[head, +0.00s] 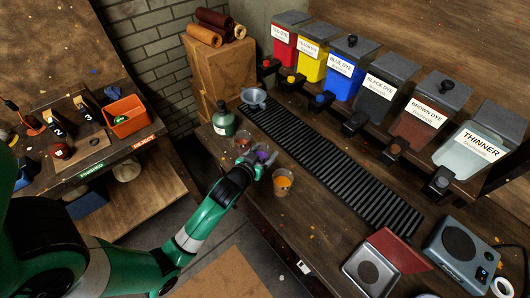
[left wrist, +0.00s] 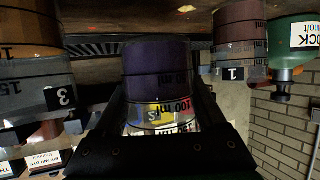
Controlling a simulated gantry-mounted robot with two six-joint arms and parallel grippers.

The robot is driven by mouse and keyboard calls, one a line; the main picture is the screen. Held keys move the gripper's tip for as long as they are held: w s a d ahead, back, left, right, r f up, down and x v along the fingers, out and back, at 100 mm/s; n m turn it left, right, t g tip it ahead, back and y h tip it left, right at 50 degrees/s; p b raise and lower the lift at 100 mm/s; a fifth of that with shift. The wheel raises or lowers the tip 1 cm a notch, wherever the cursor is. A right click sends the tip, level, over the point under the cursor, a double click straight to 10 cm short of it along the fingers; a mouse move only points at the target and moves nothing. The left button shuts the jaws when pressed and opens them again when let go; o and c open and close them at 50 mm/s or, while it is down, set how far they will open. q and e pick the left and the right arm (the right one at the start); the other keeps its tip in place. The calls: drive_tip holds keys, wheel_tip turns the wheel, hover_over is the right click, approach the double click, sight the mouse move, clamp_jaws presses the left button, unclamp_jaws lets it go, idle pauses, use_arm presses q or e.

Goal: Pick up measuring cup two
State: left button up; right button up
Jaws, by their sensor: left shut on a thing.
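Measuring cup two (head: 263,156) is a clear cup with dark purple liquid, standing upright between two other cups on the dark workbench. My left gripper (head: 257,170) is shut on it, with a finger on either side. My right gripper is not in view.
Cup three (head: 283,181) with orange liquid and cup one (head: 243,140) with reddish liquid stand close on either side. Dye tanks (head: 388,85) line the back.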

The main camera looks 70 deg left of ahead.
sight(265, 148)
use_arm(q)
drive_tip(key=s+d+r, duration=0.1)
drive_tip(key=r+p, duration=0.1)
drive_tip(key=r, duration=0.1)
drive_tip(key=s+d+r+p, duration=0.1)
drive_tip(key=shift+s+d+r, duration=0.3)
drive_tip(key=shift+d+r, duration=0.05)
drive_tip(key=shift+r, duration=0.05)
drive_tip(key=p+v, duration=0.4)
drive_tip(key=v, duration=0.6)
drive_tip(key=shift+w+d, duration=0.4)
drive_tip(key=shift+r, duration=0.15)
drive_tip(key=shift+w, duration=0.1)
